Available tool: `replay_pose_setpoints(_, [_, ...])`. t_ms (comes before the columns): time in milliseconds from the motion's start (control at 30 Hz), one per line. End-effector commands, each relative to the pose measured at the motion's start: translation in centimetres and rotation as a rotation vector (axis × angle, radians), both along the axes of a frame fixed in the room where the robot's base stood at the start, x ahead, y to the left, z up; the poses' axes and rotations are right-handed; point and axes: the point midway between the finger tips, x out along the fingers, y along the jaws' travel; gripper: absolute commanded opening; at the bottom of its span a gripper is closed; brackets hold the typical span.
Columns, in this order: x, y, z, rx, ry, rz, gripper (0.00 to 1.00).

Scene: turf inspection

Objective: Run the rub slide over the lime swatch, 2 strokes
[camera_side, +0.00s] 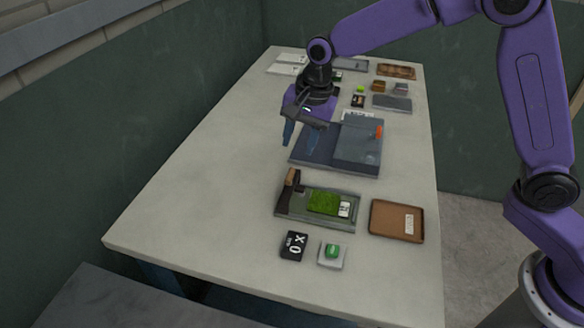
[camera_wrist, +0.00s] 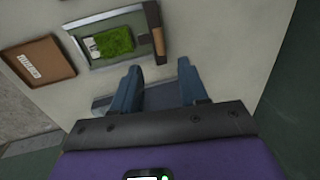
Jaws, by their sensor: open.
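The lime swatch (camera_side: 323,202) is a green turf patch in a grey tray-like fixture (camera_side: 346,222) on the table; it also shows in the wrist view (camera_wrist: 113,42). A small white label lies beside the swatch. A dark bar with a wooden block, seemingly the rub slide (camera_side: 291,177), sits at the fixture's left end in the side view, off the turf. The wooden block is at the right in the wrist view (camera_wrist: 159,41). My gripper (camera_side: 300,136) is open and empty, above the table and behind the fixture. Its two blue fingers (camera_wrist: 158,88) are apart, short of the block.
A brown tray (camera_side: 382,228) lies right of the fixture. A black counter reading 0 (camera_side: 294,246) and a green button (camera_side: 332,251) lie in front. A dark slab (camera_side: 355,155) with an orange part is behind. The left tabletop (camera_side: 190,190) is clear.

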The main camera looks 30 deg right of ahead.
Motion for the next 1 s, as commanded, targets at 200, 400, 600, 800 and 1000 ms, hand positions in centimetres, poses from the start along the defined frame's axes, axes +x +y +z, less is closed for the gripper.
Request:
replay_pose_setpoints(200, [0.5, 0.5, -4.2, -0.002, 0.004, 0.0, 0.43])
replay_pose_setpoints(400, [1.0, 0.9, -7.2, -0.001, 0.003, 0.0, 0.43])
replay_pose_setpoints(600, [1.2, 1.2, -8.7, 0.0, 0.0, 0.0, 0.43])
replay_pose_setpoints(800, [1.3, 1.2, -9.0, 0.001, -0.001, 0.0, 0.43])
replay_pose_setpoints(1000, [1.3, 1.2, -8.9, 0.001, -0.001, 0.0, 0.24])
